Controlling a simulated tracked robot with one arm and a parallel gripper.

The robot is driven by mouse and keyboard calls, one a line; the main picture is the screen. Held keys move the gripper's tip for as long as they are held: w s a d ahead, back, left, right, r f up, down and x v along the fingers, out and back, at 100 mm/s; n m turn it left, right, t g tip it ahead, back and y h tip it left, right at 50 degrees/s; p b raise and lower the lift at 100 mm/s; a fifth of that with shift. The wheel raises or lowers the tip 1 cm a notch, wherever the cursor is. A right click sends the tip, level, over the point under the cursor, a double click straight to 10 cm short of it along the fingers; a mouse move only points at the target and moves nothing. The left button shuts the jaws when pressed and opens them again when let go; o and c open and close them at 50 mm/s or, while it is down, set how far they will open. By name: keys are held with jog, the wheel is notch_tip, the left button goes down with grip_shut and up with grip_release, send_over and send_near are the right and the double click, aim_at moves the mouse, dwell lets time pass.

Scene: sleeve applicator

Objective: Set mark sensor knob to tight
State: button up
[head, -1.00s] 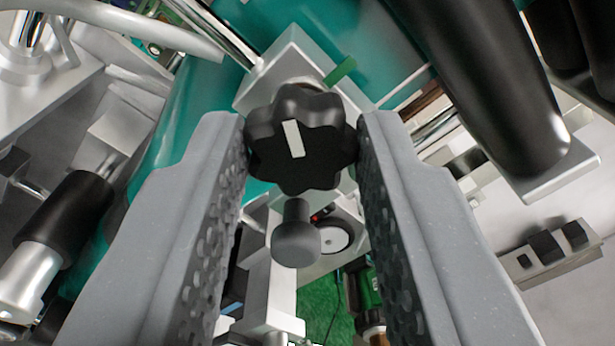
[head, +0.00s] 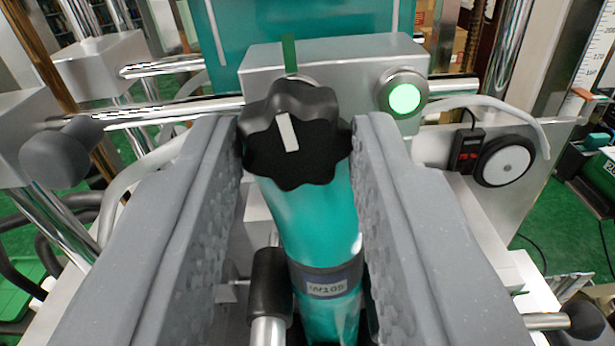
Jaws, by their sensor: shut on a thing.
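The mark sensor knob (head: 290,150) is a black lobed knob with a white pointer line, in the upper middle of the head view. Its white line points up and slightly left, close to a green mark (head: 290,54) on the grey block (head: 340,72) behind it. My gripper (head: 296,145) is shut on the knob, one finger on each side at the tips. The knob's shaft is mostly hidden behind it.
A lit green button (head: 403,95) sits on the same block, right of the knob. A teal tube (head: 320,225) with a label runs below between my fingers. A black-rimmed wheel (head: 503,160) is at right, a dark grey knob (head: 58,152) at left.

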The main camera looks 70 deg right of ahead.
jog(key=shift+w+f+m, duration=0.15)
jog(key=shift+f+m, duration=0.05)
jog(key=shift+m, duration=0.4)
jog(key=shift+r+m, duration=0.1)
jog(key=shift+m, duration=0.2)
jog(key=o, duration=1)
jog(key=shift+d, duration=0.15)
jog(key=shift+a, duration=0.2)
jog(key=shift+a, duration=0.15)
jog(key=b+v, duration=0.1)
jog(key=v, duration=1.2)
jog(key=shift+s+a, duration=0.1)
jog(key=shift+s, duration=0.1)
jog(key=shift+r, duration=0.1)
